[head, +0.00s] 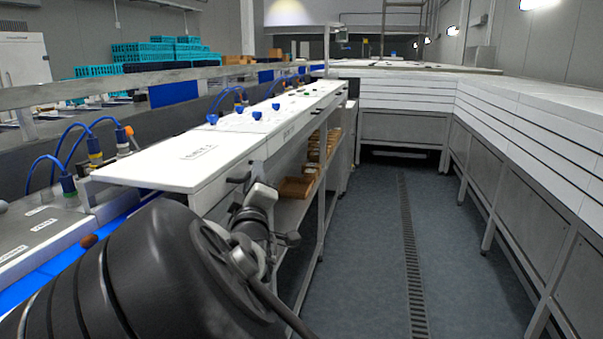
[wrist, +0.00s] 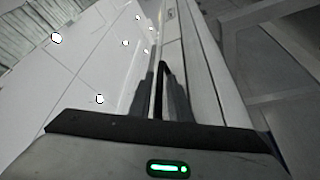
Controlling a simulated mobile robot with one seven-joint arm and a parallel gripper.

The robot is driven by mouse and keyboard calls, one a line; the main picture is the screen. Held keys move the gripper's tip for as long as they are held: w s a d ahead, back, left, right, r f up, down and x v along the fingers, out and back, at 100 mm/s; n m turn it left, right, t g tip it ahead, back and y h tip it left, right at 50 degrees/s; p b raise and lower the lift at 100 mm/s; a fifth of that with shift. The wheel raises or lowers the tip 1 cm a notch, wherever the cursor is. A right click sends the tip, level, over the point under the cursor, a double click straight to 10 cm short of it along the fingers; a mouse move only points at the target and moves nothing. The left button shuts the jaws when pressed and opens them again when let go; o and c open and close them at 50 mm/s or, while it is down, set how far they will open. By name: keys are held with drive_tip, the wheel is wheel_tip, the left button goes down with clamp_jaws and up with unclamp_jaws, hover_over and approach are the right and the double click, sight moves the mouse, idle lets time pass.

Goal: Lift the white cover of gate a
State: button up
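A long white cover (head: 170,160) with a dark printed label lies nearest on the left-hand line; the label is too small to read surely. It looks level, and its near end has a visible edge. My gripper (head: 238,186) is at the aisle-side edge of this cover, close to its front lip. In the wrist view my gripper's two dark fingers (wrist: 159,75) stand close together at a long pale edge, with a narrow gap between them. White panels (wrist: 85,75) fill the left side there. Whether the fingers grip the lip is not clear.
More white covers (head: 290,115) with blue knobs (head: 257,115) run on behind. Blue hoses with fittings (head: 93,148) stand left of the near cover. A blue belt (head: 35,283) runs at lower left. Brown boxes (head: 296,187) sit on a shelf below. The aisle floor (head: 370,260) is clear.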

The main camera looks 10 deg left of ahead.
drive_tip(key=shift+x, duration=1)
clamp_jaws()
